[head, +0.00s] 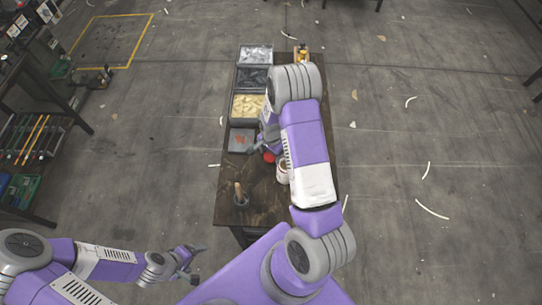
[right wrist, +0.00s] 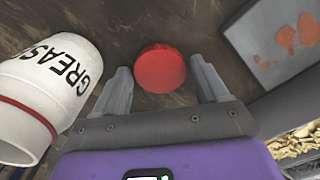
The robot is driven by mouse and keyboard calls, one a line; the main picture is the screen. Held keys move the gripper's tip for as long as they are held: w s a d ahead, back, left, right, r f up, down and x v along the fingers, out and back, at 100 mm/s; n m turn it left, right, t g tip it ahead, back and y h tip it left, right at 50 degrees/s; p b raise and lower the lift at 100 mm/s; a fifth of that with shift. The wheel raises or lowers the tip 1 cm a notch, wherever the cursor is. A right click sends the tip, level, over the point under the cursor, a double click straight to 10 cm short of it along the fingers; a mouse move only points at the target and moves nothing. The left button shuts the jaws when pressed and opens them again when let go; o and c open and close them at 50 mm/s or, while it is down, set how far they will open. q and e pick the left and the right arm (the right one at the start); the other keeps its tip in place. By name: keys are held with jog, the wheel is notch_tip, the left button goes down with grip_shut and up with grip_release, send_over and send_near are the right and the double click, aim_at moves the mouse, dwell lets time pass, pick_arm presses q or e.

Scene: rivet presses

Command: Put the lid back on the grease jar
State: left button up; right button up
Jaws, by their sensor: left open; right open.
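The red lid (right wrist: 162,68) lies on the dark table in the right wrist view, between the two fingers of my right gripper (right wrist: 163,84). The gripper is open, one finger on each side of the lid, with gaps showing. In the head view the lid (head: 269,156) is a small red spot beside my right arm. In the head view the jar (head: 283,173) is partly hidden by my right arm. My left gripper (head: 193,264) is open and empty, away from the table.
Several bins (head: 249,106) line the table's left side; a grey tray (head: 241,140) with reddish patches is nearest the lid. A small pot with a brush (head: 240,197) stands near the table's front. Yellow items (head: 301,54) sit at the far end.

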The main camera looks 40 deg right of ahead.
aim_at(271, 156)
jog(key=c, duration=0.8)
jog(key=shift+r, duration=0.15)
notch_tip(271, 156, up, 10)
jog(key=shift+p, duration=0.45)
